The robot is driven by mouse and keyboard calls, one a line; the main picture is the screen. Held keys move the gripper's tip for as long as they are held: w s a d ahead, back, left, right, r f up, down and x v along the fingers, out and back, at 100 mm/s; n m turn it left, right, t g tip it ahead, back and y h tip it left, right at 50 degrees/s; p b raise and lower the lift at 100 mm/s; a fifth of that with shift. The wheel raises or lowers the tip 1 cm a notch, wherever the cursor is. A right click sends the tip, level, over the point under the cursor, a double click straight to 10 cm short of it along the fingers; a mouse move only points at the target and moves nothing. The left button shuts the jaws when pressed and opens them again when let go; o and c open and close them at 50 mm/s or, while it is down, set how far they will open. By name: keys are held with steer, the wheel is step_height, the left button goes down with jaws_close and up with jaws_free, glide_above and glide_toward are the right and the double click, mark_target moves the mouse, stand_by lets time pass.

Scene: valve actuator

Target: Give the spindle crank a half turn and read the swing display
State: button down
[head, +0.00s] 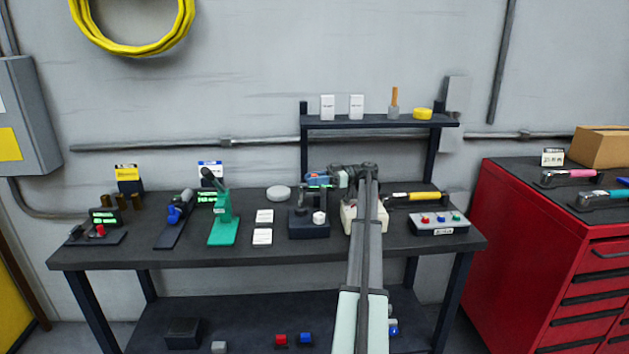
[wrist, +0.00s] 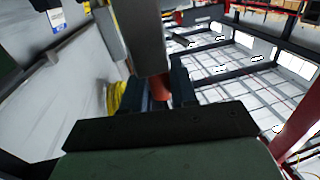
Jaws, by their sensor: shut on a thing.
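My gripper (wrist: 158,92) is shut on a small red-orange part (wrist: 158,86) between its dark fingers in the wrist view. This looks like the crank's grip, but the rest of the crank cannot be made out. A grey block (wrist: 138,35) rises just beyond the fingers. In the head view my arm reaches over the bench to a dark device (head: 308,228) with a pale round knob on top. A small green-lit display (head: 318,187) shows behind it, partly covered by my wrist and too small to read.
On the bench (head: 180,256) a green lever press (head: 222,225), a blue-handled tool (head: 174,214) and another green display (head: 104,217) stand left. A button box (head: 438,225) and a yellow-handled tool (head: 410,196) lie right of my arm. A shelf (head: 380,122) stands behind.

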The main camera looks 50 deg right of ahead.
steer(key=c, duration=1)
jaws_free()
steer(key=shift+r, duration=0.1)
step_height(320, 180, up, 10)
steer(key=shift+f, duration=0.1)
